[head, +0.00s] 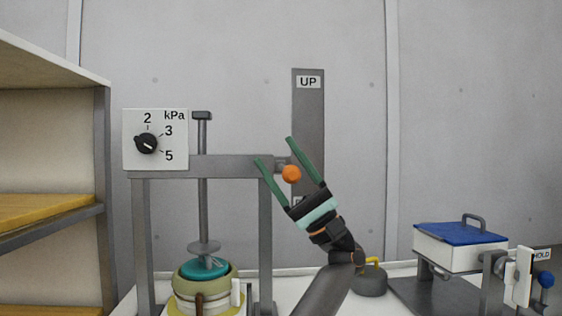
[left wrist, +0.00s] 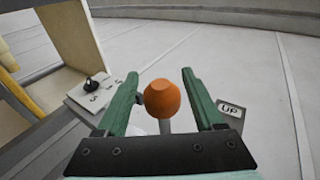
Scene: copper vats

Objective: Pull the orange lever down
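The orange lever knob (head: 291,174) shows in front of the grey upright plate (head: 309,120) marked UP, below that label. In the left wrist view the orange knob (left wrist: 162,98) sits between the two green fingers on a grey stem, with gaps on both sides. My left gripper (head: 275,150) is open around the knob, its fingers pointing up and to the left. It also shows in the left wrist view (left wrist: 160,85). A second label low on the plate is mostly hidden behind my gripper. My right gripper is not in view.
A kPa dial (head: 147,143) is on the frame at left, beside a press screw (head: 203,180) over a round pot (head: 205,285). Shelves (head: 50,150) stand at far left. A blue-lidded box (head: 460,248) is at right. A dark weight (head: 370,281) stands behind my left arm.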

